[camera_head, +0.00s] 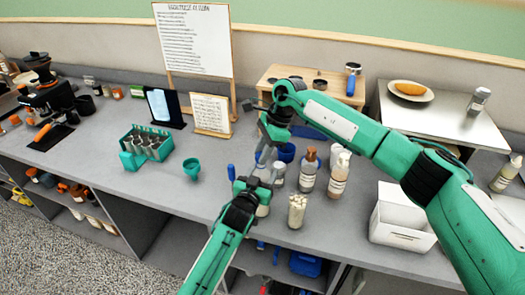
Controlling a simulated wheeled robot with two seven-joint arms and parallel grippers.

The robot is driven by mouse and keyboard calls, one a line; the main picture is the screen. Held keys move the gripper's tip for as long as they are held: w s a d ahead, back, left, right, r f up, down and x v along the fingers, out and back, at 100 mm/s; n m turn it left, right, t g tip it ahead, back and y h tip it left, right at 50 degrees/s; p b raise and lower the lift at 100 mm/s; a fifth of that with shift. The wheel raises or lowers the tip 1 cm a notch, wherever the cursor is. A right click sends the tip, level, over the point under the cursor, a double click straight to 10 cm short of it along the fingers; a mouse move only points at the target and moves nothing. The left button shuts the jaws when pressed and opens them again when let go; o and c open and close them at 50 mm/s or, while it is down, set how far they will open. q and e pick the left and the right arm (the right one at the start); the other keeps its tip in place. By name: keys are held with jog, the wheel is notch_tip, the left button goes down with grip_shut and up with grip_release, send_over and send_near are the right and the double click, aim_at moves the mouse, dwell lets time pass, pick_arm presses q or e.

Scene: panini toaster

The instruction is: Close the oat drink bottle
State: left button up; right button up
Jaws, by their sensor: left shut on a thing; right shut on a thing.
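A pale bottle (263,209), which seems to be the oat drink bottle, stands near the counter's front edge, its upper part mostly hidden by my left gripper (256,184). The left gripper comes in from the bottom and is shut on this bottle. My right gripper (264,157) comes down from above, just over and behind the left one. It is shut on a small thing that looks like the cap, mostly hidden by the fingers. Whether the cap touches the bottle's neck cannot be told.
Close on the right stand a brown-capped bottle (308,171), another bottle (338,181) and a jar of white sticks (297,211). A teal cup rack (146,146) and teal funnel (191,168) are left. A white box (402,222) stands right. The front-left counter is clear.

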jog(key=shift+f, duration=0.55)
